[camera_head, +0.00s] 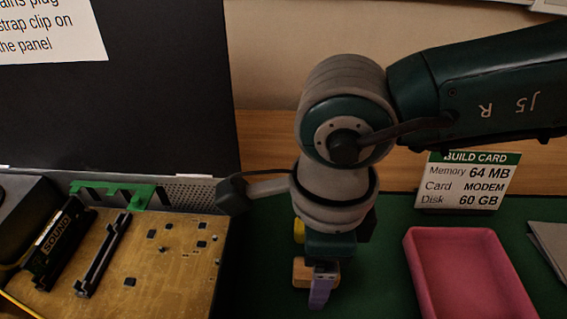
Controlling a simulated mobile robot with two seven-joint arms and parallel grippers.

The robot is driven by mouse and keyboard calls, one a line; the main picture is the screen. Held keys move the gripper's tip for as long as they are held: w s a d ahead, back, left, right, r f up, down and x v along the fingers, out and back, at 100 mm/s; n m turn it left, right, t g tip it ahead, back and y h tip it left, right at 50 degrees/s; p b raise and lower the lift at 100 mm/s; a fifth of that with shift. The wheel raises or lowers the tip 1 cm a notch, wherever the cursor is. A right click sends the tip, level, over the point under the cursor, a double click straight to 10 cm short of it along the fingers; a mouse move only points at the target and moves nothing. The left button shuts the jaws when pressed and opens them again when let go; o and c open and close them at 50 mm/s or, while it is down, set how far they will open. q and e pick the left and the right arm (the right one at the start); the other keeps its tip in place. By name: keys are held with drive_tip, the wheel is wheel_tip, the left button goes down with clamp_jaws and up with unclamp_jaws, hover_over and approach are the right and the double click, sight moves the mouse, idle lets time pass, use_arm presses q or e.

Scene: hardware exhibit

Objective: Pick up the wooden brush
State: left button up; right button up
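A small tan wooden piece (302,272), which looks like part of the wooden brush, shows on the green mat beside my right gripper. The rest of it is hidden behind the gripper. My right gripper (325,268) points down over the mat at the lower middle, right at the wooden piece. A purple strip (320,293) shows just below it; I cannot tell whether it is a finger or a separate object. The finger gap is hidden, so I cannot tell whether it is open or holding anything. My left gripper is not in view.
A pink tray (412,262) stands to the right on the green mat. A build card (467,181) stands behind it. A circuit board (165,255) in an open case lies left. A yellow object (299,231) is partly hidden behind my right wrist.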

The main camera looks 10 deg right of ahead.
drive_tip(key=shift+f, duration=0.5)
drive_tip(key=shift+c, duration=0.2)
clamp_jaws()
